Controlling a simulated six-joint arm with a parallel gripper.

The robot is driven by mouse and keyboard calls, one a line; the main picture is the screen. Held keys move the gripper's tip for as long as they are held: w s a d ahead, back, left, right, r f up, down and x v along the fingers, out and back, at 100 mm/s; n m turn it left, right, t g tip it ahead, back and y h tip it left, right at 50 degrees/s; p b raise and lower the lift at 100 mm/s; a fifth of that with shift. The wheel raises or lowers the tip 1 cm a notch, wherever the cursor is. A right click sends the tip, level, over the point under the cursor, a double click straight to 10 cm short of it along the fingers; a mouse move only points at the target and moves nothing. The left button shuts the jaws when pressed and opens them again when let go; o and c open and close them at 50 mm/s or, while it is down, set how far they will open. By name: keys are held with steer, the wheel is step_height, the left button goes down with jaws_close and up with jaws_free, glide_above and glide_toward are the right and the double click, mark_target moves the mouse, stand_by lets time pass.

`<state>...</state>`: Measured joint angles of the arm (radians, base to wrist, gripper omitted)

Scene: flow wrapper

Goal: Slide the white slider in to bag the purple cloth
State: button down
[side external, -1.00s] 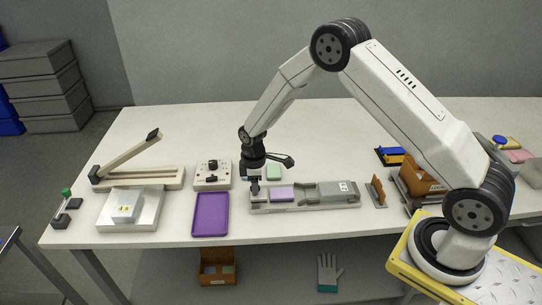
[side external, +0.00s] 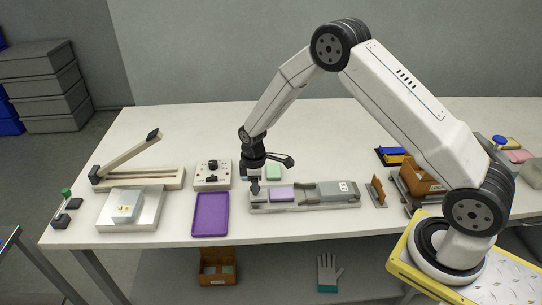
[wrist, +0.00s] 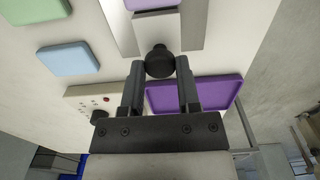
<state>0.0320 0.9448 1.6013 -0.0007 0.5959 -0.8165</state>
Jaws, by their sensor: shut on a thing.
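My gripper (side external: 255,186) points down at the left end of the flow wrapper (side external: 325,206), a long grey track on the table. In the wrist view its fingers (wrist: 160,80) are shut on a round black knob (wrist: 159,59). The knob appears to belong to the slider, whose body is mostly hidden by the gripper in the side view. The purple cloth (side external: 281,193) lies flat in the track just right of the gripper; its edge shows at the top of the wrist view (wrist: 150,4). A grey bagging part (side external: 339,190) with a white label sits at the track's right end.
A purple tray (side external: 211,225) lies left of the track. A control box (side external: 211,184) stands behind it. A green cloth (side external: 274,171) lies behind the track, and a blue one (wrist: 68,60) shows in the wrist view. A brown upright piece (side external: 377,191) stands right of the track.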

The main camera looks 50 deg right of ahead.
steer(key=shift+d, duration=0.1)
stand_by(0.3)
steer(key=s+d, duration=1.1)
steer(key=s, duration=0.1)
steer(key=shift+d, duration=0.4)
steer(key=shift+c, duration=1.6)
jaws_free()
steer(key=shift+r, duration=0.15)
step_height(320, 180, up, 8)
steer(key=shift+f, duration=0.2)
